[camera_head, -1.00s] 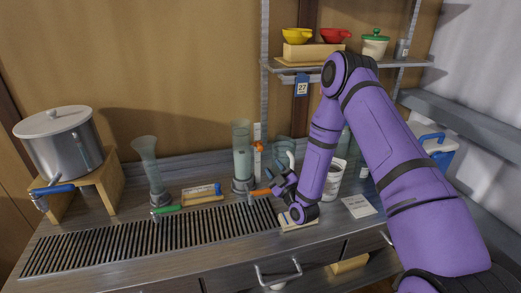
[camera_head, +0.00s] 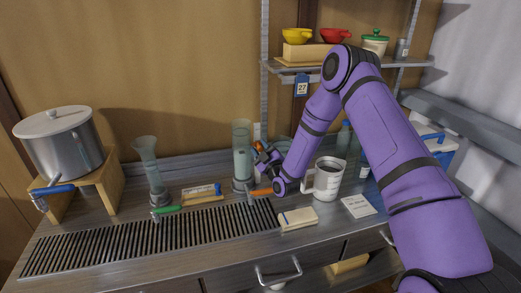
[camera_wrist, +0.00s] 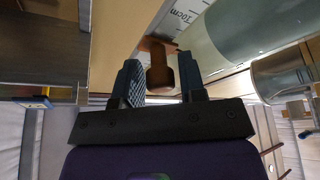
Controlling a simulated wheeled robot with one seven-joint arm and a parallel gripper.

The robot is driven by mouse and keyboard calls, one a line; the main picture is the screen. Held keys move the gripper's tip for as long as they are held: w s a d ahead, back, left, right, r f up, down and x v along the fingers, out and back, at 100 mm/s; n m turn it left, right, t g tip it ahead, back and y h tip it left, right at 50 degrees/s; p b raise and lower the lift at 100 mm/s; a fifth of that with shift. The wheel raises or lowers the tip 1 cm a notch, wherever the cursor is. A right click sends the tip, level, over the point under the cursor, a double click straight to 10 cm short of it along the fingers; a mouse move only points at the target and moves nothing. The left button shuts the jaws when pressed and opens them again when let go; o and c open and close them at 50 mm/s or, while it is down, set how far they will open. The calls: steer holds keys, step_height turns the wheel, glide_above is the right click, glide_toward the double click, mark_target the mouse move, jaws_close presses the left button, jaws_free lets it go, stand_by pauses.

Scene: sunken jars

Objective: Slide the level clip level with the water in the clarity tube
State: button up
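The clarity tube (camera_head: 242,165) stands upright at the back of the counter, with grey-green water in it. Its scale strip with the orange level clip (camera_head: 258,147) is just to its right. My gripper (camera_head: 264,154) is at the clip, partly hidden by its own links. In the wrist view the clip's brown knob (camera_wrist: 159,68) sits between my two fingers (camera_wrist: 162,80), with narrow gaps showing on both sides, so the gripper looks open around it. The tube (camera_wrist: 245,28) and the scale's printed marks (camera_wrist: 183,17) show beyond. I cannot tell the exact water line against the clip.
A second glass tube (camera_head: 147,165) stands to the left. An orange-handled tap (camera_head: 260,192) and a green-handled one (camera_head: 166,209) are in front. A white mug (camera_head: 328,178) and a pale block (camera_head: 298,218) are near my arm. The slatted drain (camera_head: 150,240) is clear.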

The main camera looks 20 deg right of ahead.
jaws_close()
step_height(320, 180, down, 4)
steer(key=shift+r, duration=0.15)
jaws_free()
steer(key=v, duration=1)
steer(key=shift+s+d, duration=0.15)
steer(key=shift+s, duration=0.25)
